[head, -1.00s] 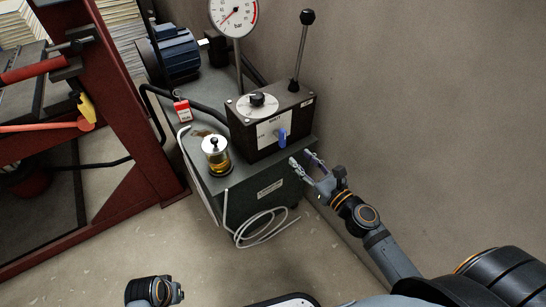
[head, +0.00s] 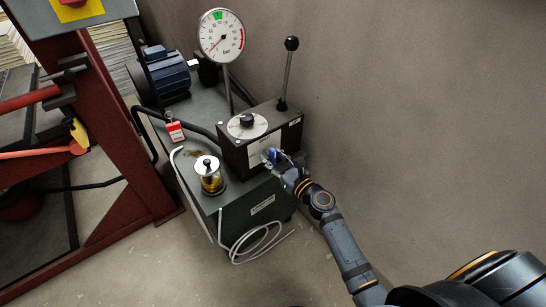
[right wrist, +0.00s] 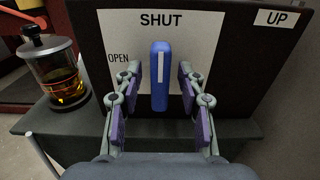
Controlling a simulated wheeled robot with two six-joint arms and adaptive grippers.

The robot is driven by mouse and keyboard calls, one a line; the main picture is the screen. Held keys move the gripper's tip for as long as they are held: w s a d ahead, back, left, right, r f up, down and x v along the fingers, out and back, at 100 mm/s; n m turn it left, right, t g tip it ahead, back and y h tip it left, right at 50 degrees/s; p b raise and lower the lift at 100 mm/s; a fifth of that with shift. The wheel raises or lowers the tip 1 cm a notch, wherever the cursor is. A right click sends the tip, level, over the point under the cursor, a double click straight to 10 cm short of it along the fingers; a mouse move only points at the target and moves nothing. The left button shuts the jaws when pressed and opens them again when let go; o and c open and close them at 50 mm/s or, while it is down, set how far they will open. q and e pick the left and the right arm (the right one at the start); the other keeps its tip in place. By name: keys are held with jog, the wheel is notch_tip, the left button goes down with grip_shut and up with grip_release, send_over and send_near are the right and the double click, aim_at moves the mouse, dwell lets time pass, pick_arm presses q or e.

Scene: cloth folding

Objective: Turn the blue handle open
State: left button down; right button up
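The blue handle (right wrist: 160,78) stands upright on a white plate (right wrist: 195,45) marked SHUT at the top and OPEN at the left. The plate is on the front of a dark box (head: 233,155). My right gripper (right wrist: 159,88) is open, with one finger on each side of the handle and a gap on both sides. In the head view my right gripper (head: 277,162) is at the box front and hides part of the blue handle (head: 284,155). My left gripper is out of view.
A glass jar (head: 210,178) with amber liquid stands left of the box on the dark green base (head: 262,209). A lever (head: 286,75) and a pressure gauge (head: 221,36) rise above. A white hose (head: 255,243) lies coiled below. A wall is close on the right.

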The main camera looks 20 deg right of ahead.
grip_shut()
dwell(0.3)
